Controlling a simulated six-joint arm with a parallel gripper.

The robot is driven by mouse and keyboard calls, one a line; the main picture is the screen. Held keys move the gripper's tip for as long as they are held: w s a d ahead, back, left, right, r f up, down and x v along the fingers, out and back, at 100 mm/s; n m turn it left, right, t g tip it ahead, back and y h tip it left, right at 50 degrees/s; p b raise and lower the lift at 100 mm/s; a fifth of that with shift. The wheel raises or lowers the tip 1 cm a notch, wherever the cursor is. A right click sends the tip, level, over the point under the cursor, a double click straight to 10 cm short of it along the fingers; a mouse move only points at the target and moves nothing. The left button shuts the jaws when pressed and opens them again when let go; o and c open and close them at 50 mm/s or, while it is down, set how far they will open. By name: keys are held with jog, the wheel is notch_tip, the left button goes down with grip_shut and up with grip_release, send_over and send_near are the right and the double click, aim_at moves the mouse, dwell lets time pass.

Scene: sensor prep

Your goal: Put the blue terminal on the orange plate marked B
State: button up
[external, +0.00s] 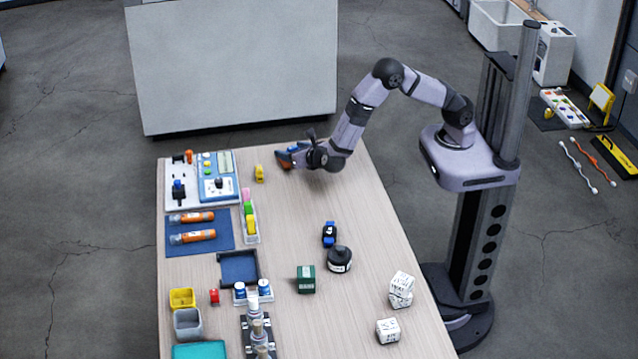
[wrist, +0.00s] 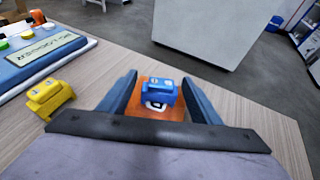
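A blue terminal (wrist: 159,93) with a pale label sits between my fingers in the wrist view, over an orange plate (wrist: 128,129). It appears to rest on the plate, but its underside is hidden. My gripper (wrist: 160,98) is open around the terminal, with a narrow gap showing at each side. In the external view my gripper (external: 297,157) is low at the table's far end, over the orange plate (external: 285,161). The blue terminal (external: 293,149) shows only partly there. I cannot read a letter on the plate.
A yellow block (wrist: 50,98) stands left of my gripper, beside a blue device (wrist: 42,56). The table between my gripper and that block is clear. The table's far edge is close.

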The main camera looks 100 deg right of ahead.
jog(key=shift+r, duration=0.15)
